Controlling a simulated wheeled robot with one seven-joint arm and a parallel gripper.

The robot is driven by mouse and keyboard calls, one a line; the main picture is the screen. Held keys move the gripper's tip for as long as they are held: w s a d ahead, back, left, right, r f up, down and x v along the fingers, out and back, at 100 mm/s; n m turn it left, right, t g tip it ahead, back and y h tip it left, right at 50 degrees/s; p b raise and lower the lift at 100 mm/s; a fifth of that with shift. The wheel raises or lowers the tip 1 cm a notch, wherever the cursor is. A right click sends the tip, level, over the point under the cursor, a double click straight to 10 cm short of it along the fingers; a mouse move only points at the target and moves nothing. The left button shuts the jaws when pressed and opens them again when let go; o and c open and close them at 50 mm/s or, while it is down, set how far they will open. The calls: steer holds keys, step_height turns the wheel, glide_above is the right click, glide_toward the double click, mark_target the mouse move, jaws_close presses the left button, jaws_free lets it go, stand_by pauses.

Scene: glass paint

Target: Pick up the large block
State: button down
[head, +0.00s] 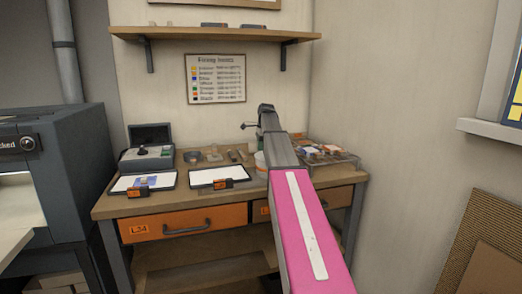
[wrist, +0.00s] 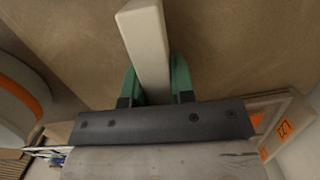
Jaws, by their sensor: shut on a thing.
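A long, pale beige block (wrist: 146,40) fills the upper middle of the wrist view. It is the large block as far as I can tell. My gripper (wrist: 154,80) has its two green fingers on either side of the block, shut on it, and the block sticks out beyond the fingertips. Its lower end is hidden behind the dark gripper body. In the head view my arm reaches over the wooden workbench (head: 110,207), and I cannot make out the block or the fingers there.
The bench holds two white sheets with dark edges (head: 143,182), a small grey device (head: 147,160), and a clear tray of small pieces (head: 335,158) on the right. Below is an orange drawer (head: 180,224). A shelf (head: 210,33) hangs above, and a blue-grey machine (head: 62,160) stands left.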

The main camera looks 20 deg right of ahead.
steer(key=r, duration=0.3)
steer(key=shift+s+a+r, duration=0.1)
steer(key=shift+a, duration=0.25)
steer(key=s+a+r, duration=0.3)
steer(key=a+r, duration=0.6)
steer(key=a, duration=0.1)
steer(key=shift+a+r, duration=0.2)
steer(key=shift+a, duration=0.05)
steer(key=shift+s, duration=0.1)
